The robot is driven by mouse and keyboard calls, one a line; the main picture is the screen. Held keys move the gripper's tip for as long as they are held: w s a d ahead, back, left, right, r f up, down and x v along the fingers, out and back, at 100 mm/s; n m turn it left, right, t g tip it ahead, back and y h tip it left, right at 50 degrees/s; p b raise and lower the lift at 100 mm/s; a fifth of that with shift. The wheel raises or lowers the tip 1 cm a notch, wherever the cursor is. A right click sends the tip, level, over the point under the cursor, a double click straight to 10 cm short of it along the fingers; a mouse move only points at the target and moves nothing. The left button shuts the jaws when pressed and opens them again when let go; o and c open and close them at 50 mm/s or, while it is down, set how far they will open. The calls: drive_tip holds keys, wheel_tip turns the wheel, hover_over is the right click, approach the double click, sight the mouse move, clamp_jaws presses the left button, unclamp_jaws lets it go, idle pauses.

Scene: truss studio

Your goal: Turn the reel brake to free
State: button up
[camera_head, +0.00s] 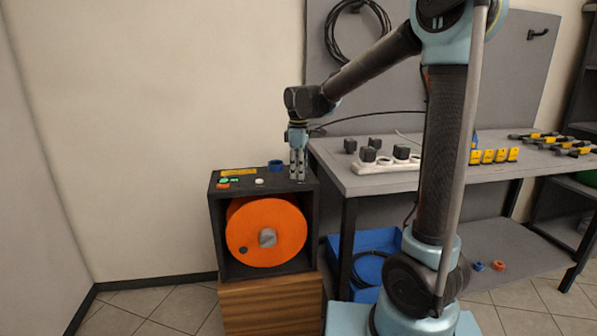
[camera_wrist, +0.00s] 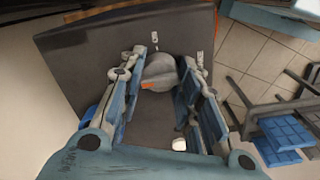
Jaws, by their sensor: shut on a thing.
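The reel brake knob (camera_wrist: 160,72) is a round grey dial with an orange mark on it, set in the dark top of the reel case (camera_wrist: 90,52). My gripper (camera_wrist: 174,55) points down with its fingers on either side of the knob, shut on it. In the head view my gripper (camera_head: 298,175) stands at the right end of the case top and hides the knob. An orange reel (camera_head: 266,232) with a grey hub sits in the open front of the case. Small white marks (camera_wrist: 154,68) lie near the knob; I cannot read them.
A white button (camera_head: 260,181), a blue ring (camera_head: 275,166) and coloured labels (camera_head: 236,173) are on the case top. The case stands on a wooden cabinet (camera_head: 270,306). The workbench (camera_head: 385,181) with a white power strip (camera_head: 390,165) is close on the right.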

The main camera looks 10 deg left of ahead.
idle(0.3)
drive_tip(key=o, duration=1.1)
drive_tip(key=shift+w, duration=0.1)
drive_tip(key=shift+r, duration=0.1)
wheel_tip(320, 180, up, 12)
drive_tip(key=shift+f, duration=0.1)
